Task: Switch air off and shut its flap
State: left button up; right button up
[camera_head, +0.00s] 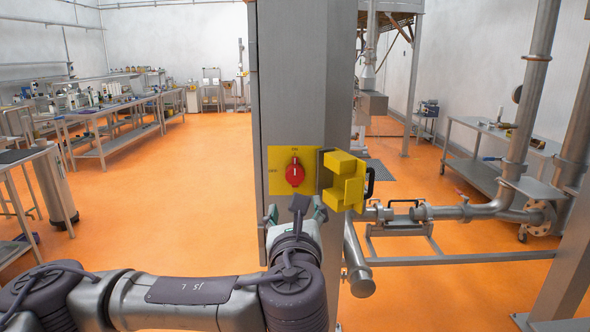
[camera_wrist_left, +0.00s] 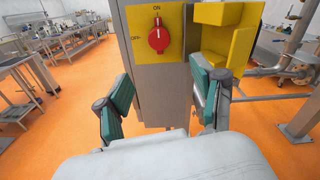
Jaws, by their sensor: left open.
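A red rotary knob (camera_head: 295,172) sits on a yellow plate (camera_head: 279,158) on the grey column. It also shows in the left wrist view (camera_wrist_left: 159,39), marked ON at the top and OFF at the left. Its pointer stands upright, towards ON. The yellow flap (camera_head: 345,180) is swung open to the right of the plate; it also shows in the left wrist view (camera_wrist_left: 226,33). My left gripper (camera_head: 296,212) is open and empty, just below the knob and apart from it. Its two fingers show in the left wrist view (camera_wrist_left: 163,98). My right gripper is not in view.
The grey column (camera_head: 290,90) stands in front of me. Pipes (camera_head: 468,211) and a metal frame are to its right. Workbenches (camera_head: 100,115) stand at the left, with open orange floor between them and the column.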

aim_at(295, 178)
pick_arm(q)
jog(key=w+p, duration=0.1)
jog(key=w, duration=0.3)
jog(key=w+p, duration=0.2)
jog(key=w, duration=0.2)
jog(key=w+p, duration=0.2)
jog(key=w, duration=0.2)
jog(key=shift+w+r, duration=0.15)
jog(key=shift+r, duration=0.15)
jog(key=shift+w+f, duration=0.15)
jog(key=shift+w, duration=0.5)
jog(key=c, duration=1.1)
